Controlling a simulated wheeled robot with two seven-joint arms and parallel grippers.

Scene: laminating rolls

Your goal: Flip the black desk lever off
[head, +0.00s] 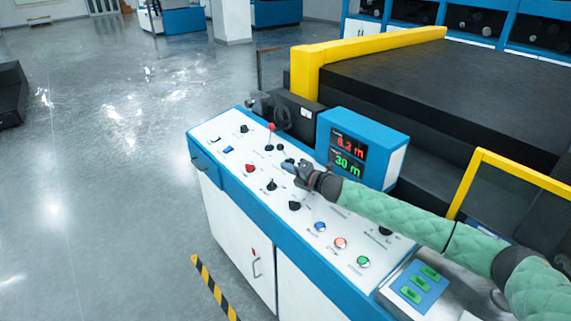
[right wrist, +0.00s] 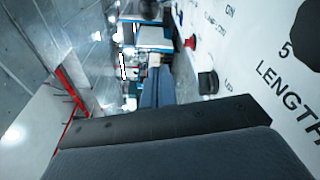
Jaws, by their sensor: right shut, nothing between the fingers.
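A black lever (head: 271,184) stands on the white top of the control desk (head: 228,127), in the near row between a red knob and a black dial. A small black control (right wrist: 208,82), apparently the same lever, shows beside the lettering "UP" in the right wrist view; its exact tilt is too small to tell. My right gripper (head: 288,166) is shut and empty over the desk, just behind and to the right of the lever in the head view. I see no clear contact between them. My left gripper is not in view.
The red knob (head: 249,168) and the black dial (head: 294,205) flank the lever. A red-tipped lever (head: 271,128) stands farther back. A blue display box (head: 362,146) rises behind my right arm. Open floor (head: 90,180) lies to the left.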

